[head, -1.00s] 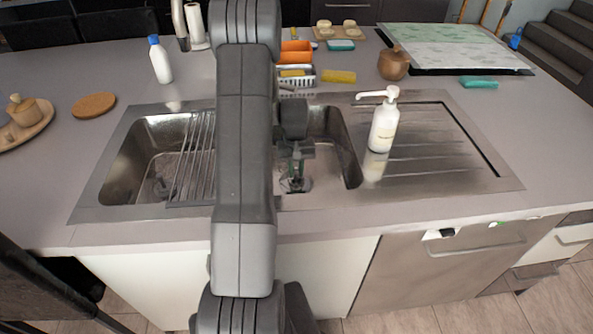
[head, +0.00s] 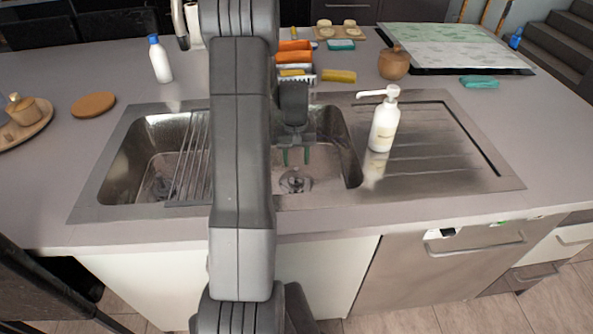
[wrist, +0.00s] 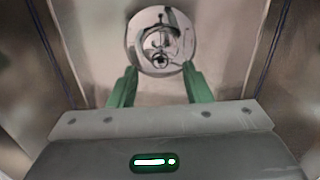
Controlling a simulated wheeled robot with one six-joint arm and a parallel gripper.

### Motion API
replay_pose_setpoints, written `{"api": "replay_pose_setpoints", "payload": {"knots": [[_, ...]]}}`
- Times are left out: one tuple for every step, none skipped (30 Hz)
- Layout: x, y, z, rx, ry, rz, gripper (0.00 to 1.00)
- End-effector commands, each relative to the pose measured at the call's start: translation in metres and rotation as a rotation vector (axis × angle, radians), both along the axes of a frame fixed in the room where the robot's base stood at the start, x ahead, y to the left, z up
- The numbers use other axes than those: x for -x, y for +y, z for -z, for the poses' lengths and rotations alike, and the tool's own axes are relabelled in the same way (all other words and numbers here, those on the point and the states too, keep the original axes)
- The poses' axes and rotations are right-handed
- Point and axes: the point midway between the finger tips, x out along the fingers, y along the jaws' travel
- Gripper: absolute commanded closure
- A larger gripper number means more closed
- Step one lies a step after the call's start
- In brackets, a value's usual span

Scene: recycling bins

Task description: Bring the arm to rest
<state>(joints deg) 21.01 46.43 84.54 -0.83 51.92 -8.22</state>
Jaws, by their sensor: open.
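My gripper (head: 295,157) hangs over the right basin of the sink (head: 337,170) in the head view, its green fingers pointing down. The fingers are apart with nothing between them. In the wrist view my gripper (wrist: 155,85) also shows open and empty, with the round metal drain (wrist: 161,40) beyond the fingertips. The drain shows in the head view (head: 295,181) just below the fingers. My arm crosses the middle of the head view and hides the part of the sink behind it.
A white pump bottle (head: 383,127) stands on the drainboard right of the basin. A metal rack (head: 190,160) lies across the left basin. Behind the sink are an orange container (head: 293,55), a yellow sponge (head: 339,76) and a wooden pot (head: 394,64). A white bottle (head: 160,60) stands back left.

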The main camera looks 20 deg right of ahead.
Motion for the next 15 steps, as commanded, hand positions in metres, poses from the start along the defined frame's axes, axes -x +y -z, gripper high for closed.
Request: {"api": "replay_pose_setpoints", "payload": {"knots": [[-0.001,0.0,-0.014,0.002,-0.006,0.0,0.56],[-0.002,0.0,-0.021,0.002,-0.006,0.0,0.56],[-0.002,0.0,-0.03,0.002,-0.006,0.0,0.56],[-0.003,0.0,-0.037,0.002,-0.005,0.0,0.56],[-0.003,-0.001,-0.043,0.002,-0.006,0.0,0.56],[-0.003,-0.001,-0.052,0.002,-0.004,0.0,0.56],[-0.004,0.0,-0.057,0.001,-0.004,0.0,0.56],[-0.003,0.0,-0.062,0.001,-0.003,0.0,0.56],[-0.004,-0.001,-0.069,0.001,-0.004,0.0,0.56],[-0.004,-0.001,-0.073,0.001,-0.003,0.0,0.56],[-0.004,-0.001,-0.077,0.0,-0.002,0.0,0.56],[-0.004,-0.001,-0.081,0.0,-0.002,0.0,0.56],[-0.004,-0.001,-0.083,0.0,-0.001,0.0,0.56],[-0.004,0.0,-0.085,0.0,0.0,0.0,0.56],[-0.004,0.0,-0.088,0.0,0.0,0.0,0.56]]}}
